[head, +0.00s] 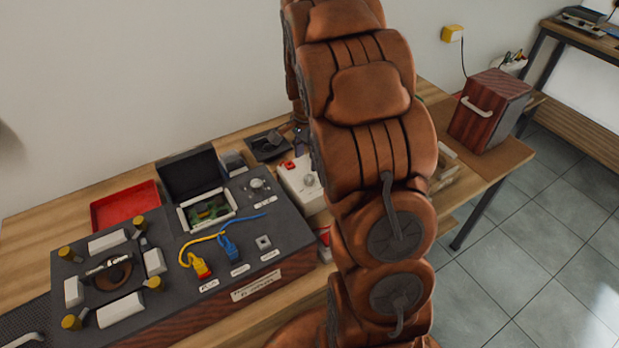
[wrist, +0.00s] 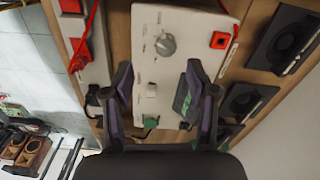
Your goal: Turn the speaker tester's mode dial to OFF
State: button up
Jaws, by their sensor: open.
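The speaker tester (wrist: 148,75) is a white box with small printed marks, seen from above in the wrist view. Its grey mode dial (wrist: 165,44) sits on the panel beyond my fingertips, with nothing touching it. The marks around the dial are too small to read. My gripper (wrist: 159,78) is open and empty over the tester, its fingers apart on either side of the panel. In the head view the tester (head: 291,180) stands on the bench, partly hidden behind my arm.
A red switch (wrist: 220,40) is at the tester's corner. Black square speakers (wrist: 285,40) lie to its right. A red cable (wrist: 85,40) lies to the left. In the head view a dark test case (head: 250,240) and a red tray (head: 125,205) occupy the bench's left.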

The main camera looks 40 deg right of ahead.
aim_at(309, 177)
jog(key=shift+w+d+f+m, duration=0.4)
jog(key=shift+d+f, duration=0.25)
jog(key=shift+f, duration=0.25)
jog(key=shift+f+p, duration=1.35)
jog(key=shift+f, duration=2.3)
jog(key=shift+c, duration=0.4)
grip_shut()
